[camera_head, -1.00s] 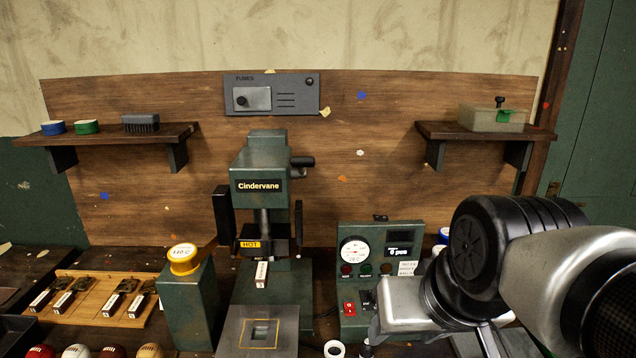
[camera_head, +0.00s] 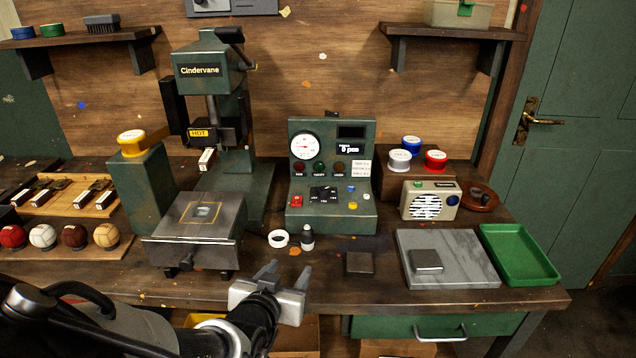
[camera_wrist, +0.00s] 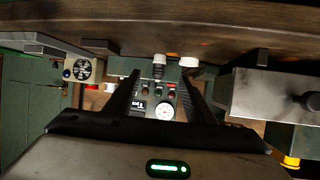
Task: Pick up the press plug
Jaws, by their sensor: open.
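I cannot tell for certain which thing is the press plug. Candidates are a small dark square block (camera_head: 359,263) on the bench front and a grey metal block (camera_head: 427,260) on the stone slab (camera_head: 468,268). The green press (camera_head: 205,72) has a grey bed (camera_head: 176,226) with a square recess outlined in yellow. My gripper (camera_head: 286,272) is open and empty at the bench's front edge, left of the dark block and right of the press bed. In the wrist view, my open fingers (camera_wrist: 160,77) frame the control box and a small bottle.
A white ring (camera_head: 278,239) and a small black-and-white bottle (camera_head: 307,238) stand just beyond my gripper. The control box (camera_head: 331,208) is behind them. A radio (camera_head: 430,200), tape rolls and a green tray (camera_head: 520,255) are right. Several balls (camera_head: 74,237) sit left.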

